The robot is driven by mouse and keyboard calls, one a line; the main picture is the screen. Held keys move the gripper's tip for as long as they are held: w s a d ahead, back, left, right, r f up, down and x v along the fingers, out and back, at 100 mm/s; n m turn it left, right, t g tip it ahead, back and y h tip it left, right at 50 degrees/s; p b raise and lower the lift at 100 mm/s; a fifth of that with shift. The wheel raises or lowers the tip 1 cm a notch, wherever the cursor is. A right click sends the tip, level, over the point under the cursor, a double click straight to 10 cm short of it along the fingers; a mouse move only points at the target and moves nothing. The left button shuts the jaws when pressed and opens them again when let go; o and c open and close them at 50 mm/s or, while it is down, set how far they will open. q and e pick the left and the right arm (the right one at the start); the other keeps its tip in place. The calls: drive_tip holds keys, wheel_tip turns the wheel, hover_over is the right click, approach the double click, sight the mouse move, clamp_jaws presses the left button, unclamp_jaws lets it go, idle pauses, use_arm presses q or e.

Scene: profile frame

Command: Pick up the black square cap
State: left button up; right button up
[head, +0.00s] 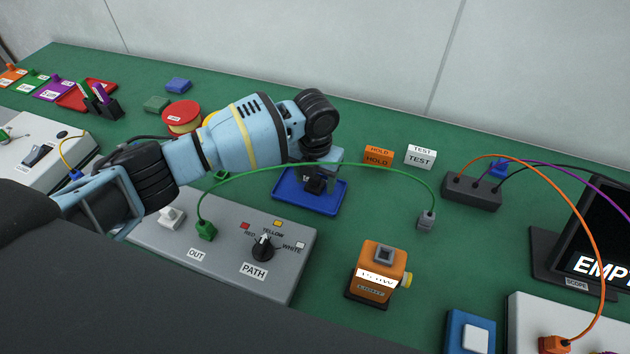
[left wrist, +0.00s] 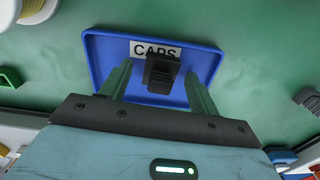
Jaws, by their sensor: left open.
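The black square cap (left wrist: 162,73) lies in the blue tray (left wrist: 97,52) labelled CAPS. In the head view the cap (head: 314,185) is partly covered by my left gripper (head: 322,168), which points down over the blue tray (head: 334,205). In the left wrist view my left gripper (left wrist: 157,80) is open, with one finger on each side of the cap. I see gaps between the cap and the fingers, so it is not held. My right gripper is not in view.
A grey panel (head: 290,270) with a PATH knob stands in front of the tray. A green cable (head: 330,164) arches across just by the gripper. An orange box (head: 377,275) stands front right. Orange and white blocks (head: 420,157) stand behind right.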

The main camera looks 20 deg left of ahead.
use_arm(q)
drive_tip(key=shift+f, duration=0.1)
drive_tip(key=c, duration=1)
wheel_tip(320, 180, up, 10)
drive_tip(key=shift+r, duration=0.1)
drive_tip(key=shift+c, duration=0.2)
